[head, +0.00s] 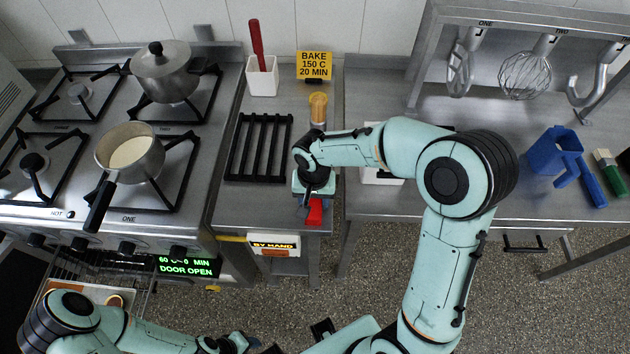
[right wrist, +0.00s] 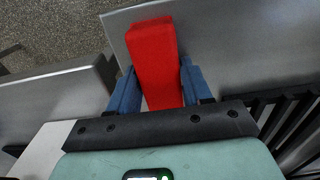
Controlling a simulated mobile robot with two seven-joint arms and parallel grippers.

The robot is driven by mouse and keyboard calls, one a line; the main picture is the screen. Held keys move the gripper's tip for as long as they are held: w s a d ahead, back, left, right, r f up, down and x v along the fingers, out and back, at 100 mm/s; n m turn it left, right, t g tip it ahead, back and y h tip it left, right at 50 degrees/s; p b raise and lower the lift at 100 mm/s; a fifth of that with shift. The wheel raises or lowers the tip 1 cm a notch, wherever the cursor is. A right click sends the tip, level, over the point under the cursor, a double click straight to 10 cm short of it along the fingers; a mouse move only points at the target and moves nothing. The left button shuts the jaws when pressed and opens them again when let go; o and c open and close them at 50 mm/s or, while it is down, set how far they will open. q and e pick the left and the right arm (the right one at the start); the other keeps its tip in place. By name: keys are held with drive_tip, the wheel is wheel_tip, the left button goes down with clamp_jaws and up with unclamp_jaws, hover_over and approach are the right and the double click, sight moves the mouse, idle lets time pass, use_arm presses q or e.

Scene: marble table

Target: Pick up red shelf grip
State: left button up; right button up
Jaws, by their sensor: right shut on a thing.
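The red shelf grip (head: 314,213) is a small red block at the front edge of the narrow steel counter, below the black rack. My right gripper (head: 309,200) points down over it and is shut on it. In the right wrist view the red shelf grip (right wrist: 154,58) stands out between the two blue fingers of my right gripper (right wrist: 157,84). I cannot tell whether it touches the counter. My left gripper (head: 238,342) is low at the bottom of the head view, away from the grip; its jaws do not show clearly.
The black rack (head: 259,148) lies on the narrow counter (head: 228,205). A stove with a lidded pot (head: 165,78) and a saucepan (head: 130,155) stands left. The oven door (head: 92,277) is open below it. A blue jug (head: 553,152) is on the right counter.

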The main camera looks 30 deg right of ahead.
drive_tip(key=shift+r, duration=0.1)
use_arm(q)
drive_tip(key=w+r+p, duration=0.2)
drive_tip(key=r, duration=0.1)
drive_tip(key=shift+w, duration=0.1)
use_arm(e)
wheel_tip(320, 180, up, 20)
